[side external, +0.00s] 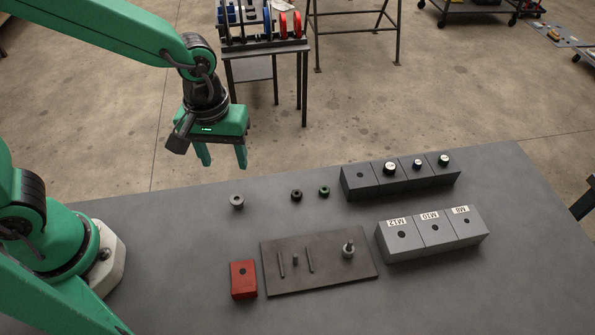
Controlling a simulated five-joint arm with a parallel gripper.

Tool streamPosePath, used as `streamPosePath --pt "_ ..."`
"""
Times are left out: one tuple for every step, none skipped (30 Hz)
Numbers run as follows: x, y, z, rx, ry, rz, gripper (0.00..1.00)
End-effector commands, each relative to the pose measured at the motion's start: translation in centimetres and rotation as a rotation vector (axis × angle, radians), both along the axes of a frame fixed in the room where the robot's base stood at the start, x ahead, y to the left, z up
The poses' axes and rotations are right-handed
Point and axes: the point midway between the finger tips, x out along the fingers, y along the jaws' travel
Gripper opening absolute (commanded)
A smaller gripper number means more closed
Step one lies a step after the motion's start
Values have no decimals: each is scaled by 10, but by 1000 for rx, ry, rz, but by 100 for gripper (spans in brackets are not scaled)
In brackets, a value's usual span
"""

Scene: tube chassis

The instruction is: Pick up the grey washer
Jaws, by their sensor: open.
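A grey washer (237,201) lies on the dark grey table at the left of a short row of small ring-shaped parts. It looks like a thick ring with a dark centre hole. My gripper (222,160) is green, points down and is open and empty. It hangs above the table's far edge, clear of the washer, which shows a little lower in the picture. Nothing hides the washer.
A black ring (296,195) and a green ring (324,191) lie right of the washer. A dark block row (362,184), light labelled blocks (404,246), a flat plate with pins (330,277) and a red block (243,280) stand around.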

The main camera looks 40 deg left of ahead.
Motion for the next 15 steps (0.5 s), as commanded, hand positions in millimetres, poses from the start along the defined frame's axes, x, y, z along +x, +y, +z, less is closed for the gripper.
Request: streamPosePath --pt "-1 -5 -7 7 15 11 54" --pt "-1 -7 -9 8 20 17 54" --pt "-1 -10 -12 12 26 26 54" --pt "-1 -11 -14 13 29 31 54" --pt "-1 -12 -15 14 31 35 54" --pt "-1 -14 -17 15 34 40 54" --pt "-1 -14 -17 17 35 43 54" --pt "-1 -14 -18 16 36 44 54" --pt "-1 -15 -18 17 36 45 54" --pt "-1 -15 -18 17 36 45 54" --pt "-1 -15 -18 17 36 45 54" --pt "-1 -14 -19 17 36 45 54" --pt "-1 -14 -19 17 36 45 54" --pt "-1 -14 -21 17 38 45 54" --pt "-2 -14 -23 17 38 45 54"
